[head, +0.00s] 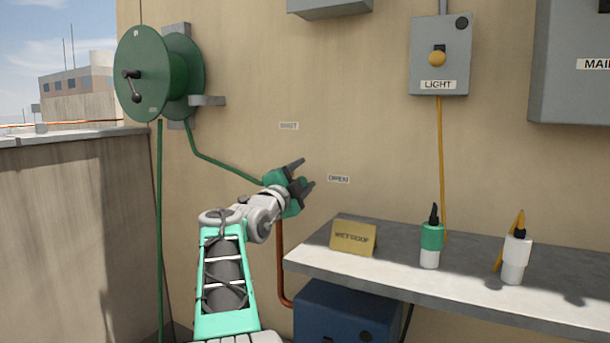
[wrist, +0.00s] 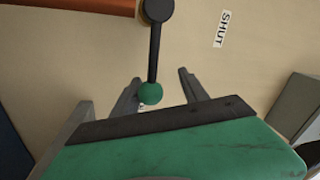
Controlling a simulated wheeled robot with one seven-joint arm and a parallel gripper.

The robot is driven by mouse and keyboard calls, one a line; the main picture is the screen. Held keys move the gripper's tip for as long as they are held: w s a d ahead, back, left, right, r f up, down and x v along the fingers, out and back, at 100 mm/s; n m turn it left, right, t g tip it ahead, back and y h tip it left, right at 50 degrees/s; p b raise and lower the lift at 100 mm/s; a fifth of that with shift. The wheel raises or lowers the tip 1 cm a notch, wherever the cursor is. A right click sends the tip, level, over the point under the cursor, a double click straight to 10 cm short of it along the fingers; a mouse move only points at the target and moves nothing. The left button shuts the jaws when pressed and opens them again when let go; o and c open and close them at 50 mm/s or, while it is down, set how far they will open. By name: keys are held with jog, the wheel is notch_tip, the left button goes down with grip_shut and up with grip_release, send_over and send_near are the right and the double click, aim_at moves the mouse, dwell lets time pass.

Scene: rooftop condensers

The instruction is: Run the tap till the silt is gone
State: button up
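In the head view my gripper (head: 307,173) is in front of the wall, its two dark fingers spread. It hides the tap at the top of the copper pipe (head: 280,262). The wrist view shows the tap's black lever (wrist: 154,50), hinged on a round black hub beside the copper pipe (wrist: 85,6). The lever's green ball knob (wrist: 151,93) is between my open fingers (wrist: 160,78), closer to the left one. A SHUT label (head: 289,126) and an OPEN label (head: 339,179) are on the wall. No running water or silt is visible.
A green hose reel (head: 142,75) is at upper left, its hose (head: 215,161) running behind my gripper. A grey shelf (head: 470,275) at right holds a yellow sign (head: 353,238) and two bottles (head: 431,244) (head: 515,256). A blue box (head: 345,315) is below.

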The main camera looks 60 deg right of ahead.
jog(key=a+f, duration=0.1)
jog(key=a, duration=0.5)
